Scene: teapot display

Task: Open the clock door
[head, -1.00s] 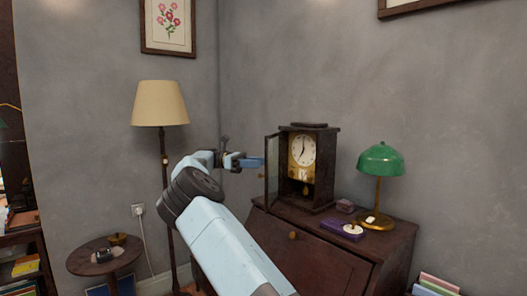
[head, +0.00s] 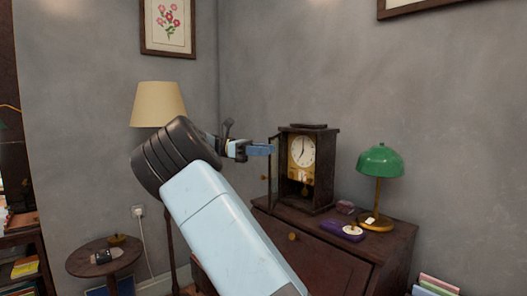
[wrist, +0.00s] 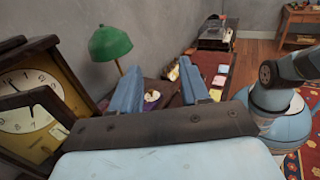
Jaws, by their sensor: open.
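The dark wooden clock (head: 322,168) stands on the desk, its white dial facing front. Its narrow glazed door (head: 274,185) stands swung out at the left side of the case, so the dial and brass pendulum are uncovered. My gripper (head: 268,149) is at the door's upper part, overlapping it in the head view; contact cannot be told. In the wrist view my gripper's (wrist: 161,88) two blue fingers are apart with nothing held between them.
A green lamp (head: 380,161) stands right of the clock, with a purple box (head: 340,229) in front of it. The desk (head: 325,262) is below. A floor lamp (head: 158,105) and small round table (head: 90,263) are at the left.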

